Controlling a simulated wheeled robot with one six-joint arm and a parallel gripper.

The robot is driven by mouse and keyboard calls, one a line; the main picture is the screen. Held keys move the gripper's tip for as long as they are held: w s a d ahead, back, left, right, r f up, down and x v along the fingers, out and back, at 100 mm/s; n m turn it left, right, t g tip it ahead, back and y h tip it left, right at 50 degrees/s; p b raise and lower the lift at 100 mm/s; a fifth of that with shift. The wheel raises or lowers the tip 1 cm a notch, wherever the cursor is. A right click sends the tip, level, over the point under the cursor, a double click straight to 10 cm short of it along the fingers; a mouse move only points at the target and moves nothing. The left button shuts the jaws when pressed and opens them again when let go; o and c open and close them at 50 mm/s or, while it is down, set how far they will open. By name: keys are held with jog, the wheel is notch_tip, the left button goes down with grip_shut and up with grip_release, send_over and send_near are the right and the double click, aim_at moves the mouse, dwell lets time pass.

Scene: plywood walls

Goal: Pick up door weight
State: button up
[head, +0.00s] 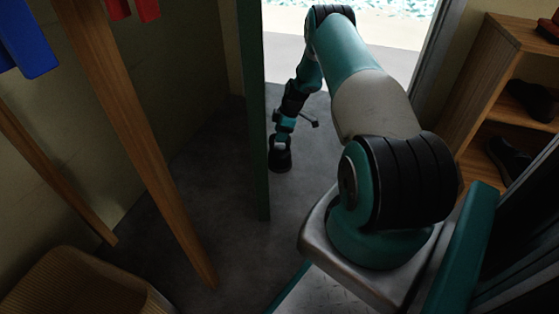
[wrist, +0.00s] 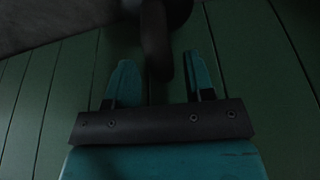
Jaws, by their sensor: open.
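The door weight (head: 281,163) is a small black object on the grey floor beside the green door's edge (head: 254,120). My gripper (head: 280,142) is right above it in the head view, and its fingers are too small there to make out. In the wrist view my gripper (wrist: 161,78) is open, with two teal fingers apart. A dark upright bar, seemingly the handle of the door weight (wrist: 155,40), reaches down between the fingers, with gaps on both sides. The weight's darker body is cut off at the top edge.
Green planks of the door (wrist: 265,70) fill most of the wrist view behind the fingers. A wooden shelf with shoes (head: 470,95) stands at the right. Wooden posts (head: 135,140) and a woven basket (head: 80,285) are at the left. The bright doorway (head: 285,35) is behind.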

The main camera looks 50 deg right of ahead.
aim_at(280, 150)
jog(key=b+x, duration=0.2)
jog(key=x, duration=0.1)
jog(key=shift+f, duration=0.3)
jog(key=shift+r, duration=0.1)
jog(key=shift+s, duration=0.1)
grip_shut()
dwell(0.8)
jog(key=shift+r, duration=0.1)
